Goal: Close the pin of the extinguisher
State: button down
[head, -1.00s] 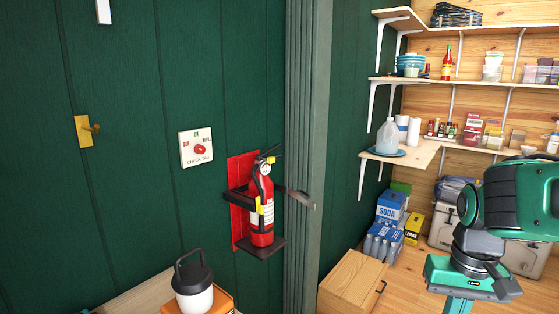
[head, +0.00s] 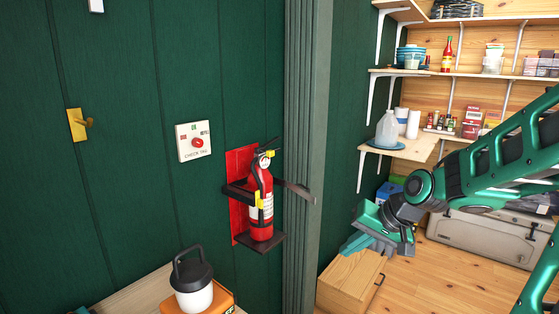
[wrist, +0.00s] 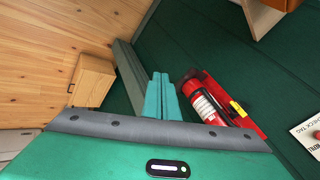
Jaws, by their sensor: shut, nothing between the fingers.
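A red fire extinguisher (head: 260,205) stands upright in a red wall bracket (head: 239,165) on the dark green wall. Its black strap arm (head: 296,190) sticks out to the right, swung away from the bottle.
A grey-green post (head: 305,130) stands between the extinguisher and my gripper. A wooden cabinet (head: 350,283) is below my gripper.

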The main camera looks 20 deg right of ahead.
jog(key=w+a+r+m+t+y, duration=0.1)
jog(key=w+a+r+t+y, duration=0.3)
jog(key=w, duration=0.4)
jog(key=m+t+y, duration=0.2)
jog(key=m+t, duration=0.3)
send_near(274, 154)
jog(key=x, duration=0.6)
jog(key=shift+w+a, duration=0.15)
jog(key=shift+a, duration=0.25)
jog(key=shift+d, duration=0.15)
